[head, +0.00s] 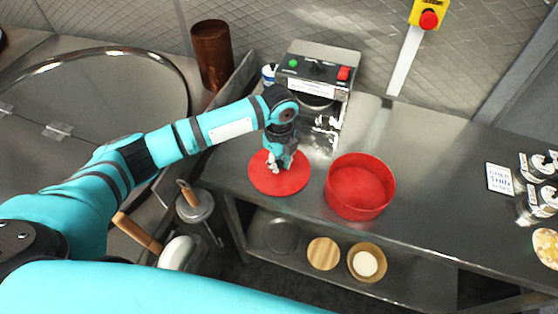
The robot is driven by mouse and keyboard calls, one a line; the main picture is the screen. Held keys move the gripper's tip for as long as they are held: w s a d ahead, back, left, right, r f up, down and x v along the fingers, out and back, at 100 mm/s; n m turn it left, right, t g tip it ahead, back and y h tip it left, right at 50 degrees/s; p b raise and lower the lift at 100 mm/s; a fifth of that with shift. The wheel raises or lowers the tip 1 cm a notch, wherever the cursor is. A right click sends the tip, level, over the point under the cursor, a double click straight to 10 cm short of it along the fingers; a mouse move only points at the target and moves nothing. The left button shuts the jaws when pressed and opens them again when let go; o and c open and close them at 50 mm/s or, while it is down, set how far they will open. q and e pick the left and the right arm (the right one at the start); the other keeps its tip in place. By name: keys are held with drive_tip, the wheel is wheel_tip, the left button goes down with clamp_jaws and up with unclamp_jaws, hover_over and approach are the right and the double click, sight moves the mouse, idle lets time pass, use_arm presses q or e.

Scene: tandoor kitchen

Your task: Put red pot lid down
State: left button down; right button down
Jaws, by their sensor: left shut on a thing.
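The red pot lid (264,183) is a flat red disc over the left end of the metal counter, left of the pot. My left gripper (276,168) points down at the middle of the lid and is shut on it, hiding its handle. I cannot tell whether the lid touches the counter. The red pot (361,188) stands open and upright on the counter, just right of the lid, and looks empty inside. My right gripper is not in view.
A metal machine (316,72) with green and red buttons stands behind the lid. Jars (540,198) and a white card (499,178) are at the right. The counter between pot and card is clear. A lower shelf holds a wooden disc (323,254).

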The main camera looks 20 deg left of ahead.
sight(279, 162)
use_arm(q)
drive_tip(key=shift+f, duration=0.15)
drive_tip(key=c, duration=1.3)
unclamp_jaws()
drive_tip(key=shift+o, duration=0.3)
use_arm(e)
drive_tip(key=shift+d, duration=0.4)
use_arm(q)
wheel_tip(279, 162, up, 12)
drive_tip(key=b, duration=0.2)
drive_tip(key=shift+r+b, duration=0.2)
drive_tip(key=shift+b, duration=0.15)
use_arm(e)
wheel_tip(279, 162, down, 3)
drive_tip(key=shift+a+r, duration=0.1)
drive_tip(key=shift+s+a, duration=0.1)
